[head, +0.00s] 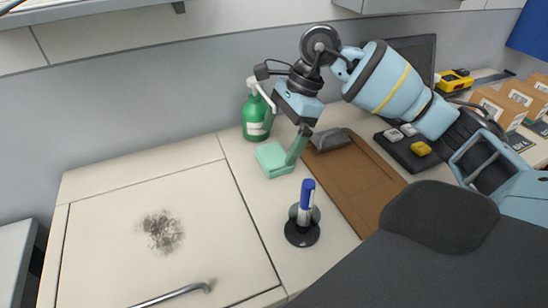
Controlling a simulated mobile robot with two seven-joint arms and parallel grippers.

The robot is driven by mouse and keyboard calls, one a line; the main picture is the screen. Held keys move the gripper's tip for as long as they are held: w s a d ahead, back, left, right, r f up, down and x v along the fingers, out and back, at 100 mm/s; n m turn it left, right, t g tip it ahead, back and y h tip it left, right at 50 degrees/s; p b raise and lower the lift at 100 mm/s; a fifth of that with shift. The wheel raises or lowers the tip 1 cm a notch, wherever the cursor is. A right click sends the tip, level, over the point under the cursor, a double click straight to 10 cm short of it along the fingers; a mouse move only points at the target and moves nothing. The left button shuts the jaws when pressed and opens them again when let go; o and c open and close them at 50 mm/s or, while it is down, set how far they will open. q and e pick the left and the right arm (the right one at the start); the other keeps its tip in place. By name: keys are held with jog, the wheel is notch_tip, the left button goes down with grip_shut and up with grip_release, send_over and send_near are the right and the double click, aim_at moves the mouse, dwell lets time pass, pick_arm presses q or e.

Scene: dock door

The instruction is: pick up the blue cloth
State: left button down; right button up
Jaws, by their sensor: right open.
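A folded cloth (272,161) lies on the pale worktop in the middle of the head view; it looks mint-green to teal rather than plain blue. My right gripper (281,148) hangs over it from above, its arm coming in from the right. Its teal fingers are apart, one close to the cloth's right side and the other farther back near the spray bottle. Nothing is held between them. I cannot tell whether a finger touches the cloth. My left gripper is not in view.
A green spray bottle (256,118) stands just behind the cloth. A blue-capped marker (306,199) stands upright in a black holder (302,234) in front. A brown board (352,182) with a grey object (330,139) lies right. The smudged white panel (120,215) at left is clear.

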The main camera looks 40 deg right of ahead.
aim_at(272, 155)
jog(key=x, duration=0.4)
jog(key=shift+f, duration=0.15)
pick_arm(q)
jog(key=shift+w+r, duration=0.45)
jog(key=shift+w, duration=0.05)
pick_arm(e)
jog(key=c, duration=1)
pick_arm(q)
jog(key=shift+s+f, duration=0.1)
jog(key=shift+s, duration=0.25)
pick_arm(e)
jog(key=shift+c, duration=0.2)
